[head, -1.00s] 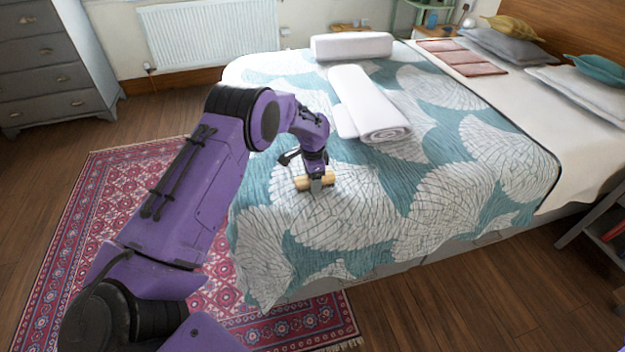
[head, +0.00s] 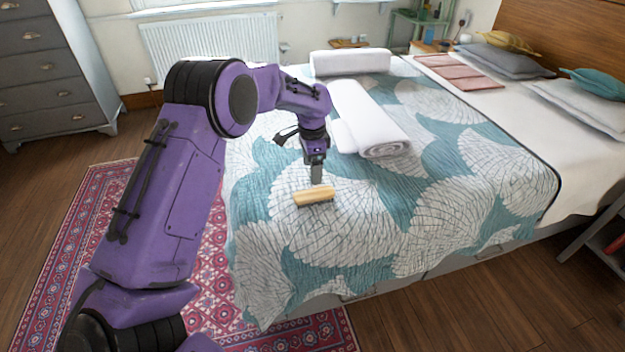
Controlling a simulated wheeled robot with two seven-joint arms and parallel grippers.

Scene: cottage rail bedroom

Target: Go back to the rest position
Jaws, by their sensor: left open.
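My left gripper (head: 317,176) points down over the bed, just above and behind a small tan wooden block-like piece (head: 313,196). The piece lies on the patterned teal and white bedspread (head: 440,225). The gripper is open and holds nothing that I can see; its fingers overlap in this view. My purple left arm reaches in from the lower left. My right gripper is out of view.
Rolled white towels (head: 372,125) lie behind the gripper, and a white bolster-like roll (head: 350,62) lies at the bed's far edge. A grey dresser (head: 45,75) stands at left. A red rug (head: 85,235) covers the floor beside the bed.

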